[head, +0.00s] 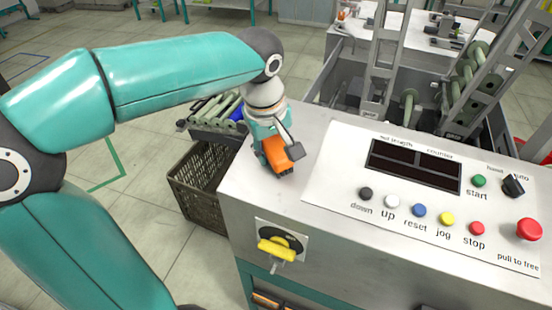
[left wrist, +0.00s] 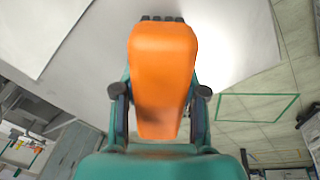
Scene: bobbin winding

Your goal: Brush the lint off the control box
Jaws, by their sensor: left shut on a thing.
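The control box (head: 330,225) is a grey metal cabinet with a sloping top and a white panel of labelled buttons. My left gripper (head: 276,147) is over the left end of its top, beside the panel. It is shut on an orange brush (head: 275,159), which also shows between the fingers in the left wrist view (left wrist: 162,75). Dark bristle tips show past the brush's far end in that view. I cannot tell whether the bristles touch the metal. I can make out no lint on the visible top. My right gripper is out of view.
A yellow rotary switch (head: 277,249) sticks out of the front. A red stop knob (head: 529,229) and metal frames stand at the right and behind.

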